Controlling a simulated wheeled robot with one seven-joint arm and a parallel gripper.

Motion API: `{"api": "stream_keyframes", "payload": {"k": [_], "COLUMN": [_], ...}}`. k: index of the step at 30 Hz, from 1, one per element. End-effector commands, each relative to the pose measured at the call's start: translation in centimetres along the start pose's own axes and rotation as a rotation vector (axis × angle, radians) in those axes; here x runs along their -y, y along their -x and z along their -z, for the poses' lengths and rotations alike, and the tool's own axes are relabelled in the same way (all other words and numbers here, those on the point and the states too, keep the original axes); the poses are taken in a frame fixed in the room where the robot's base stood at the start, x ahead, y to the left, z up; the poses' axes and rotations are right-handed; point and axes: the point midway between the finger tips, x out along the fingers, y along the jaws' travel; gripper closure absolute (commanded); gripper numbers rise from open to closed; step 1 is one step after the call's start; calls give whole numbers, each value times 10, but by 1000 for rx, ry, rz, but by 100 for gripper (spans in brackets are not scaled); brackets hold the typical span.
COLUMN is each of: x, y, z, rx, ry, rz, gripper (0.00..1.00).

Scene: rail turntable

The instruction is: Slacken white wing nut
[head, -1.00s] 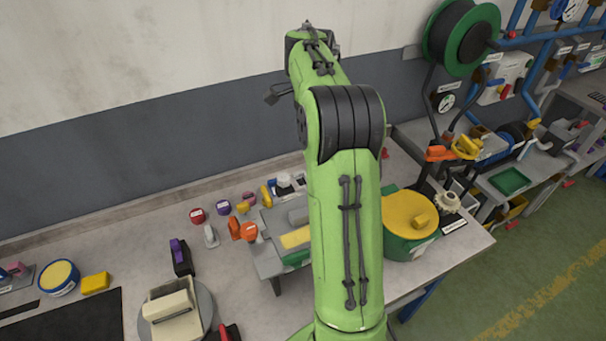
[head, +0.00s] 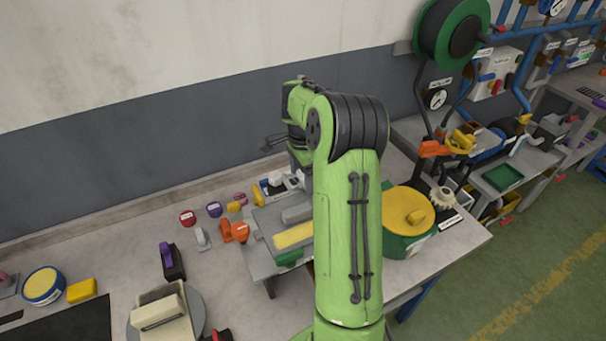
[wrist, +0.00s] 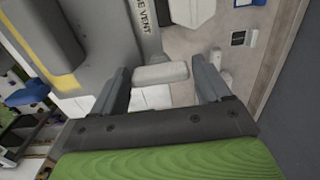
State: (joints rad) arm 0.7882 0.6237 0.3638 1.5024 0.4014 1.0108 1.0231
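In the wrist view, a pale white block-like handle (wrist: 160,75), which looks like the white wing nut, lies between my fingers above a white base. My gripper (wrist: 160,68) is open, with one dark finger on each side and a clear gap at the right; it holds nothing. In the head view, a small white part (head: 277,180) shows at the back of the grey machine (head: 262,222), just left of my wrist. I cannot tell for sure that it is the same part. My arm hides most of the gripper there.
A yellow-lidded green drum (head: 405,207) stands right of my arm. An orange part (head: 233,231) and a white lever (head: 202,238) are left of the machine. The wall is close behind. In the wrist view, a grey label strip (wrist: 142,25) reads "E VENT".

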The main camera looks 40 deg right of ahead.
Motion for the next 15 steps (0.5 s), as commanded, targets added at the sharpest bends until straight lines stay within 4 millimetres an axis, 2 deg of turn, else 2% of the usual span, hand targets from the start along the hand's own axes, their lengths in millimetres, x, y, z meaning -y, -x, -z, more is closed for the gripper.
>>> {"api": "stream_keyframes", "payload": {"k": [1,6,8,15], "x": [0,0,0,0], "y": [0,0,0,1], "z": [0,0,0,0], "rx": [0,0,0,-1], "ry": [0,0,0,23], "rz": [0,0,0,0], "gripper": [31,58,64,64]}}
